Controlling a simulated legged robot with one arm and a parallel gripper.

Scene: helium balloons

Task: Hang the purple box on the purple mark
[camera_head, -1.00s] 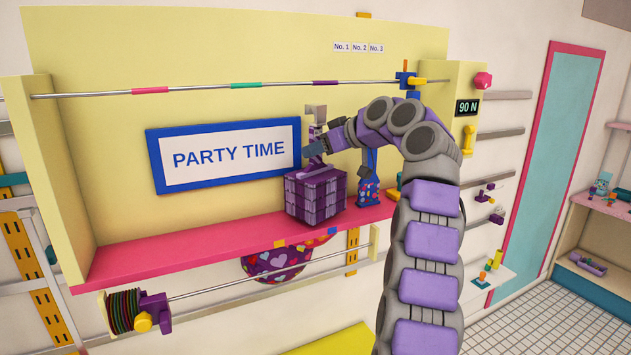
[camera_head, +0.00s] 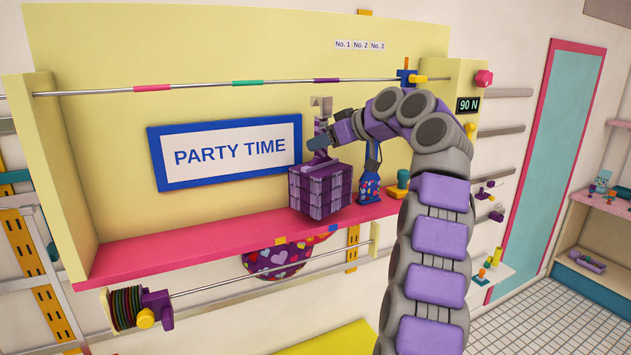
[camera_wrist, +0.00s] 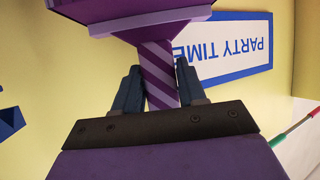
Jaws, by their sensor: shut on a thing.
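The purple box (camera_head: 320,190) has a woven pattern and a striped stem with a pale hook (camera_head: 321,104) on top. My gripper (camera_head: 318,143) is shut on the stem, between box and hook. In the wrist view, the fingers (camera_wrist: 158,90) lie on both sides of the striped stem (camera_wrist: 157,70), with part of the box (camera_wrist: 140,18) at the top. The purple mark (camera_head: 326,80) is a band on the thin rod (camera_head: 190,88). In the head view, the hook appears just below this mark, apart from it. The box appears slightly above the shelf.
The pink shelf (camera_head: 180,250) runs below the rod. The PARTY TIME sign (camera_head: 228,152) is on the back wall to the left. A heart balloon (camera_head: 275,258) is under the shelf.

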